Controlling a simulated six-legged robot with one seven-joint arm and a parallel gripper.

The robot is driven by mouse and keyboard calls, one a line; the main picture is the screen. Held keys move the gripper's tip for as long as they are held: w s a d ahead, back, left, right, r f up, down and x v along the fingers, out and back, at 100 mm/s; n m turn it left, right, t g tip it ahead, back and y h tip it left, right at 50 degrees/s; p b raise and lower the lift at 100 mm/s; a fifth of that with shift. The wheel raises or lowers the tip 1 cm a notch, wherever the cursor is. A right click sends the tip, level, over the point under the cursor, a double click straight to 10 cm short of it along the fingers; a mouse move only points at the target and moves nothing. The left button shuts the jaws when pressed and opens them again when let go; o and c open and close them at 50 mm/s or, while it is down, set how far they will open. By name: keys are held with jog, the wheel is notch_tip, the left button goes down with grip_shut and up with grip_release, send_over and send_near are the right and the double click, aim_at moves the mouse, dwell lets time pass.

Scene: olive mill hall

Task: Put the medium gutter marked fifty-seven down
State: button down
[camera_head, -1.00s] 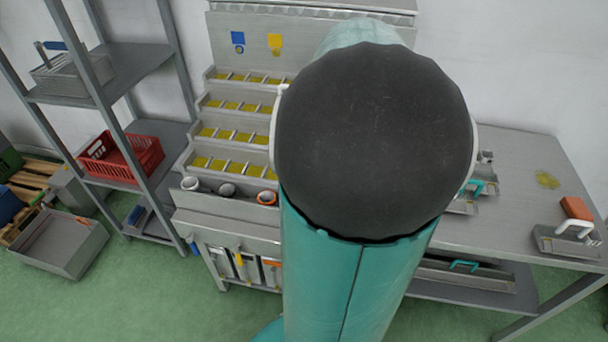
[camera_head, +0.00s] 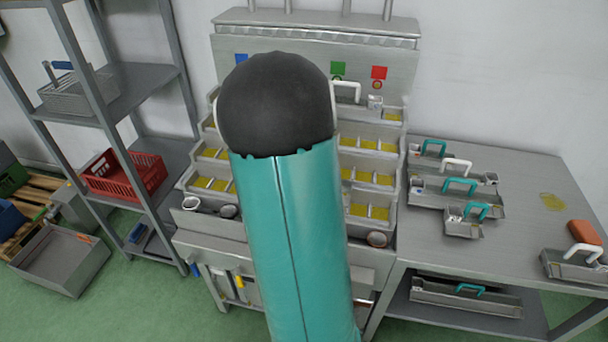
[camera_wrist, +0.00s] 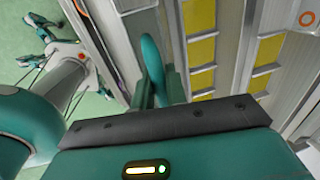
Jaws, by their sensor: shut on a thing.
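I take this to be the gutter's handle. Its body is hard to make out, and no number can be read. In the head view, my arm hides the gripper and what it holds. The stepped metal rack (camera_head: 386,144) has yellow-filled troughs on several levels; they also show in the wrist view (camera_wrist: 199,50), right of the handle. A white-handled gutter (camera_head: 347,90) sits at the rack's top level, under green and red markers.
Several handled gutters (camera_head: 452,200) stand on the metal table (camera_head: 520,230) at right, with one near an orange block (camera_head: 583,232). A long teal-handled gutter (camera_head: 465,294) lies on the lower shelf. Shelving with a red crate (camera_head: 122,175) stands at left. Bare table shows between the gutters and the block.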

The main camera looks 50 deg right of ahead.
jog(key=shift+w+f, duration=0.45)
jog(key=shift+w, duration=0.05)
jog(key=shift+w+d+f, duration=0.1)
jog(key=shift+w+f, duration=0.1)
jog(key=shift+f, duration=1.55)
jog(key=shift+f, duration=0.6)
jog(key=c, duration=1.4)
grip_release()
jog(key=shift+r, duration=0.1)
